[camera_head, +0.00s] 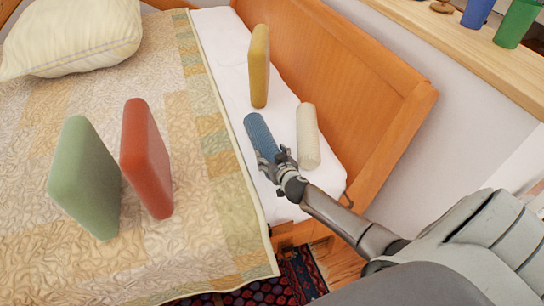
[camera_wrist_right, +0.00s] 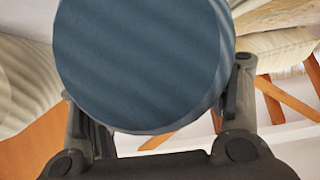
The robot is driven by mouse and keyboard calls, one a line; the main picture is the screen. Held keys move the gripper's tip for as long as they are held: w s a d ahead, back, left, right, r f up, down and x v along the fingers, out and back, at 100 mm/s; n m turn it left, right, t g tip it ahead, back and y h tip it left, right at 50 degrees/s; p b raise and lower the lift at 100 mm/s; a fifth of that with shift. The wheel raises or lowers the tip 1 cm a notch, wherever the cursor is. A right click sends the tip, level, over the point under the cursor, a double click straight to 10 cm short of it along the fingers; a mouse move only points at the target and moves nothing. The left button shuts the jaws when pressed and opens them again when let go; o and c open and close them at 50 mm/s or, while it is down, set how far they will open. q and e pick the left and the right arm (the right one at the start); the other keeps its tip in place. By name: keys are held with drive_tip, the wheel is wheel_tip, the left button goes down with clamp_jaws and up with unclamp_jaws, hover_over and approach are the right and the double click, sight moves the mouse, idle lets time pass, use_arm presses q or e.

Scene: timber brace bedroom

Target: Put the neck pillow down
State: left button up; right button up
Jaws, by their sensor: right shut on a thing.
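The neck pillow appears to be the blue cylindrical roll (camera_head: 260,133) over the white sheet at the bed's right end. My right gripper (camera_head: 278,163) is shut on its near end. The roll's round blue end (camera_wrist_right: 145,65) fills the upper middle of the right wrist view, between the fingers of the gripper (camera_wrist_right: 160,125). I cannot tell whether the roll touches the sheet. A similar cream roll (camera_head: 308,136) is close to its right, near the wooden board. My left gripper is not in view.
A yellow cushion (camera_head: 259,66) stands on the white sheet (camera_head: 225,40) beyond the roll. Red (camera_head: 145,155) and green (camera_head: 85,175) cushions stand on the patchwork quilt (camera_head: 215,215). The wooden bed board (camera_head: 350,75) rises on the right. A pale pillow (camera_head: 75,38) lies far left.

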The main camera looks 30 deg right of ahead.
drive_tip(key=o, duration=1.2)
drive_tip(key=shift+o, duration=0.2)
drive_tip(key=p+v, duration=0.1)
drive_tip(key=v, duration=1.1)
